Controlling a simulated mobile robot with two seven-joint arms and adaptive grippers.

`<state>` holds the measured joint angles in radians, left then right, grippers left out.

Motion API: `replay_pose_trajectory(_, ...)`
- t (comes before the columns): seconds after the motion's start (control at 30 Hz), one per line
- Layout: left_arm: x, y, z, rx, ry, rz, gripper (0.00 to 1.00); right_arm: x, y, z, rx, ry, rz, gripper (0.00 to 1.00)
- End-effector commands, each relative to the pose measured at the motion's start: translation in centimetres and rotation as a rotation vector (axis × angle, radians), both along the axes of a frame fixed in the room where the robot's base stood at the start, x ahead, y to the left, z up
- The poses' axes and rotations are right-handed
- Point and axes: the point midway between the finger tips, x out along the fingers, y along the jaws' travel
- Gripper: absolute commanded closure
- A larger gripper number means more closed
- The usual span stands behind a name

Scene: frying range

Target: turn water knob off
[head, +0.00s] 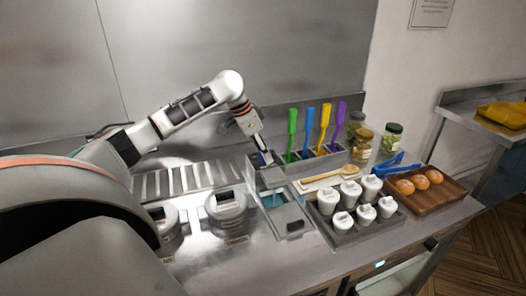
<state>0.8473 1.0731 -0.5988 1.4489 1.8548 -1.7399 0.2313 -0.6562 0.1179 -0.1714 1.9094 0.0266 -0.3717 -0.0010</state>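My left arm reaches in from the left, and its gripper (265,157) points down at the back edge of a small steel basin (292,214). The gripper is small and dark here, and I cannot tell whether its fingers are open or shut. Bluish water or a blue surface shows inside the basin. I cannot clearly make out a water knob; it may be hidden behind the gripper or too small to see. My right gripper is not in view.
Colored-handled utensils stand in a steel holder (324,161) right of the gripper. A tray of white-topped containers (341,236), a wooden tray of buns (444,200), blue tongs (390,168) and jars (391,138) crowd the right. Lidded round pots (228,208) stand left of the basin.

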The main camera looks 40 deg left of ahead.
Motion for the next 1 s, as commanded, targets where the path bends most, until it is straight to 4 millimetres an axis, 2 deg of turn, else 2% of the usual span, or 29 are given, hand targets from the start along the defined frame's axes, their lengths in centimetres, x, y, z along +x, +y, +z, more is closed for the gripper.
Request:
replay_pose_trajectory(0.03, 0.00, 0.00, 0.01, 0.000, 0.000, 0.000, 0.68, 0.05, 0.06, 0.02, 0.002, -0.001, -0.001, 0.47)
replay_pose_trajectory(0.1, 0.00, -0.01, 0.02, 0.000, 0.000, 0.000, 0.86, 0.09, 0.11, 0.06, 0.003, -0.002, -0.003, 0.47)
replay_pose_trajectory(0.13, 0.00, -0.01, 0.02, 0.000, 0.000, 0.000, 0.90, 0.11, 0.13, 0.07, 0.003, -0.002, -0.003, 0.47)
replay_pose_trajectory(0.57, -0.05, -0.09, 0.02, 0.001, 0.001, 0.056, 0.90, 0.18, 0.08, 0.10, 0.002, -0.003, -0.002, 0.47)
replay_pose_trajectory(1.0, -0.07, -0.33, 0.07, 0.002, -0.002, 0.398, 0.90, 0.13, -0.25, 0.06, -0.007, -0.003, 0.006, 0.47)
